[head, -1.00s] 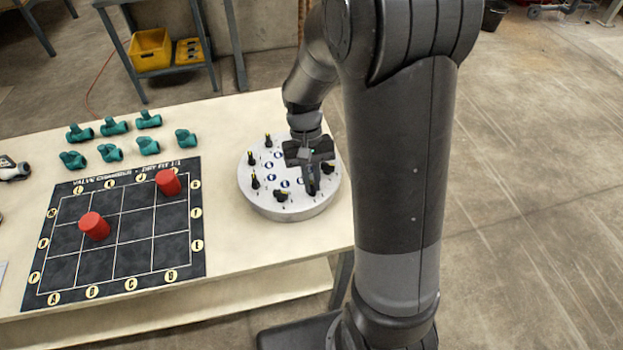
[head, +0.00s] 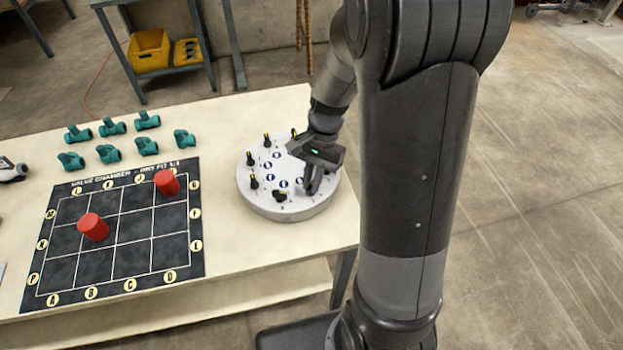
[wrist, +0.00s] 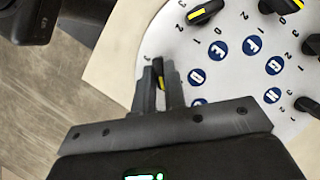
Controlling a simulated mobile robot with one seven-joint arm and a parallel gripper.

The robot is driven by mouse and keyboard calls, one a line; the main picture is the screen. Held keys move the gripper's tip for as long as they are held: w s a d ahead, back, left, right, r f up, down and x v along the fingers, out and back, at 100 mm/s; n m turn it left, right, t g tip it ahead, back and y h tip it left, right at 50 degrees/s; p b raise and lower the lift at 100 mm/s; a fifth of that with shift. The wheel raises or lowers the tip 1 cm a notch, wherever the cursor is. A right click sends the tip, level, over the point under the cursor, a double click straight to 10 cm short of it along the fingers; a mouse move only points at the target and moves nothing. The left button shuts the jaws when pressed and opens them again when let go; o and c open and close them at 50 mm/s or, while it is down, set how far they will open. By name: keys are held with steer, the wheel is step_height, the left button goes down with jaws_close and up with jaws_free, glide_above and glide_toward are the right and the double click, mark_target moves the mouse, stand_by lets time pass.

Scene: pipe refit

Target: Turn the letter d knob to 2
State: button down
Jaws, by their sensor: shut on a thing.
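A round white-grey dial board (head: 262,207) stands on the table and carries several black knobs with yellow stripes around blue letter discs. In the wrist view, the D disc (wrist: 198,77) lies just right of my gripper (wrist: 160,92). My gripper is shut on the knob beside it, the letter d knob (wrist: 158,67); only its top with a yellow stripe shows between the fingers. The numbers around this knob are mostly hidden by the fingers. In the head view, my gripper (head: 308,190) is down at the board's right front part, hiding that knob.
Neighbouring knobs stand close by, one (wrist: 203,12) at the top of the wrist view and one (head: 280,196) left of my gripper. A black grid mat (head: 130,224) with two red cylinders (head: 93,227) and several green pipe fittings (head: 146,145) lie left of the board.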

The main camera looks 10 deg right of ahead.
steer(key=m, duration=0.2)
steer(key=m+t+y, duration=0.1)
steer(key=m, duration=0.1)
steer(key=shift+s+d+m+t, duration=0.1)
steer(key=shift+m+t, duration=0.2)
steer(key=m+t, duration=0.1)
steer(key=m, duration=0.2)
steer(key=shift+s+m, duration=0.1)
steer(key=shift+m, duration=0.3)
steer(key=m+t, duration=0.1)
steer(key=m, duration=0.2)
steer(key=shift+s+t+y, duration=0.1)
steer(key=shift+t+y, duration=0.2)
steer(key=shift+m+t, duration=0.7)
steer(key=shift+m, duration=1.3)
steer(key=shift+h, duration=0.4)
steer(key=c, duration=1.5)
jaws_free()
steer(key=v, duration=1.1)
steer(key=shift+f, duration=0.1)
